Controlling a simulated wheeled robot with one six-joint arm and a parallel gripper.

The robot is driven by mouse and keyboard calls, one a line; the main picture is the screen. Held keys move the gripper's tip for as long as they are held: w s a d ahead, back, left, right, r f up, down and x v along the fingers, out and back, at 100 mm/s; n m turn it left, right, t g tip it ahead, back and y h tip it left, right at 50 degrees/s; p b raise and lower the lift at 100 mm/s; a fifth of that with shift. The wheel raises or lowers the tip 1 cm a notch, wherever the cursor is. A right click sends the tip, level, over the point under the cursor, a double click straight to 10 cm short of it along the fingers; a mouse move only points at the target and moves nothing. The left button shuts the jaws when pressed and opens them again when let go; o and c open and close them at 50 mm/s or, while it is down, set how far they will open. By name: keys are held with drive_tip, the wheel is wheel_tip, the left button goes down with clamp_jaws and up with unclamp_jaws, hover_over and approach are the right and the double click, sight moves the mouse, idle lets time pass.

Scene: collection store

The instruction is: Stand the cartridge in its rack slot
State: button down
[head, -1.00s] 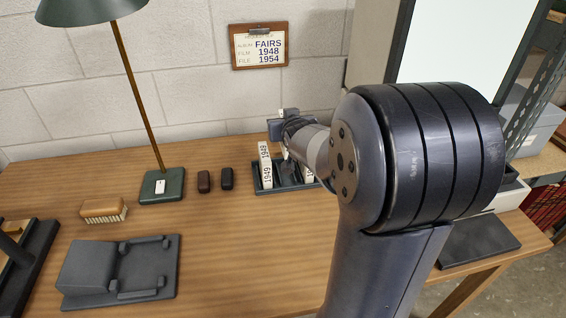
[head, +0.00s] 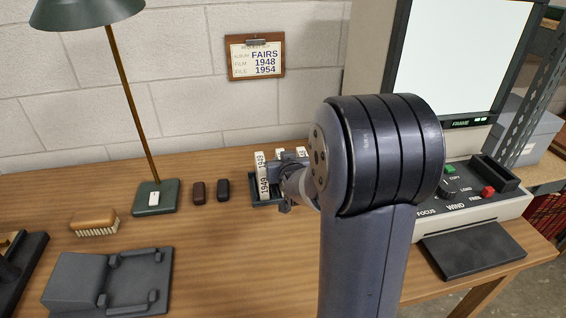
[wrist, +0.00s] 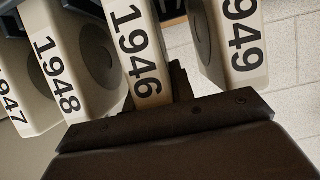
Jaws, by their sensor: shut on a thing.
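My gripper (wrist: 152,102) is shut on the cream cartridge labelled 1946 (wrist: 138,50), seen close up in the wrist view. The 1946 cartridge is between the 1948 cartridge (wrist: 68,70) on its left and the 1949 cartridge (wrist: 238,45) on its right. The 1947 cartridge (wrist: 12,110) is at the far left. In the head view, the 1949 cartridge (head: 262,176) stands upright at the left end of the dark rack (head: 266,202). My gripper (head: 292,172) is low at the rack. The foot of the held cartridge is hidden, so its seating cannot be told.
A lamp (head: 155,198), two small dark cases (head: 211,190), a brush (head: 95,222) and a grey cradle (head: 110,283) are left of the rack. A film reader (head: 470,195) stands to the right. A clipboard (head: 256,58) hangs on the wall. The front middle of the table is clear.

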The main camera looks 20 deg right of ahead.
drive_tip(key=c, duration=1.2)
unclamp_jaws()
drive_tip(key=shift+f, duration=0.1)
drive_tip(key=shift+r, duration=0.2)
drive_tip(key=shift+s+r, duration=0.1)
drive_tip(key=shift+s, duration=0.15)
drive_tip(key=p+v, duration=0.1)
drive_tip(key=v, duration=1)
drive_tip(key=shift+s, duration=0.2)
drive_tip(key=shift+a+r, duration=0.1)
drive_tip(key=shift+a, duration=0.05)
